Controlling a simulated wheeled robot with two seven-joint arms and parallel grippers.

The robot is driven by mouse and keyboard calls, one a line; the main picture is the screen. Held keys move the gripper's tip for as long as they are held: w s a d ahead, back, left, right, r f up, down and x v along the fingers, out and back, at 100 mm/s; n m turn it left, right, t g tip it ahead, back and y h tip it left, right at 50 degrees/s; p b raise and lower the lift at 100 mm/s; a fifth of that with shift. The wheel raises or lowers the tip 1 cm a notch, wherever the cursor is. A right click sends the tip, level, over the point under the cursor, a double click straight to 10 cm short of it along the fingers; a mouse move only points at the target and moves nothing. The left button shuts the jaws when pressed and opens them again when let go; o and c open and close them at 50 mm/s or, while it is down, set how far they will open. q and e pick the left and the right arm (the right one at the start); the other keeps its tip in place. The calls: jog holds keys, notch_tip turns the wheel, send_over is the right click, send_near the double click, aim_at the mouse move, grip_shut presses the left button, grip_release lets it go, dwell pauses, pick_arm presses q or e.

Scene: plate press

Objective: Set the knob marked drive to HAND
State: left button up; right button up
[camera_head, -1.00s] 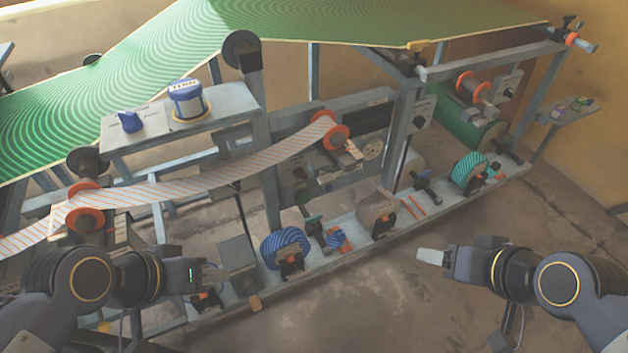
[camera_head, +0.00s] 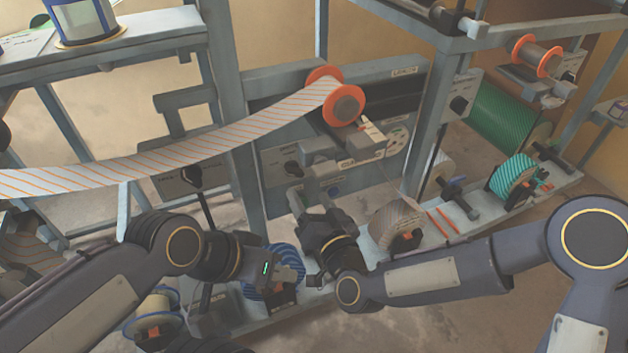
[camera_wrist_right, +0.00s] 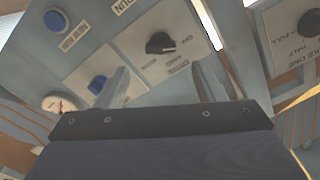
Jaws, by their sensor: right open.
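In the right wrist view, a black knob (camera_wrist_right: 160,42) sits on a pale plate with upside-down lettering that seems to read DRIVE. Its grip lies roughly sideways in the picture; the small position labels are too blurred to read surely. My right gripper (camera_wrist_right: 163,85) is open and empty, its fingers pointing at the panel. The knob appears between and beyond the fingertips, with no contact visible. In the head view my right gripper (camera_head: 310,197) is before the machine's centre panel. My left gripper (camera_head: 312,274) is lower, near a blue-striped roll (camera_head: 272,290); its jaws are unclear.
A separate box with a dark knob (camera_wrist_right: 309,23) is at right. Orange spools (camera_head: 343,108) carry striped web above my right gripper.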

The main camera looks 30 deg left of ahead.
aim_at(297, 175)
jog(key=x, duration=0.7)
jog(key=shift+w+a+b, duration=0.15)
jog(key=shift+a+b, duration=0.05)
jog(key=shift+b, duration=0.1)
jog(key=shift+c, duration=0.4)
jog(key=c, duration=0.9)
jog(key=shift+f+m+b, duration=0.2)
jog(key=shift+m+b, duration=0.8)
jog(key=shift+b, duration=0.15)
jog(key=m+b, duration=0.6)
jog(key=m, duration=0.1)
jog(key=shift+m+b, duration=0.3)
jog(key=shift+r+m+b, duration=0.1)
jog(key=shift+m+b, duration=0.65)
jog(key=shift+m, duration=0.35)
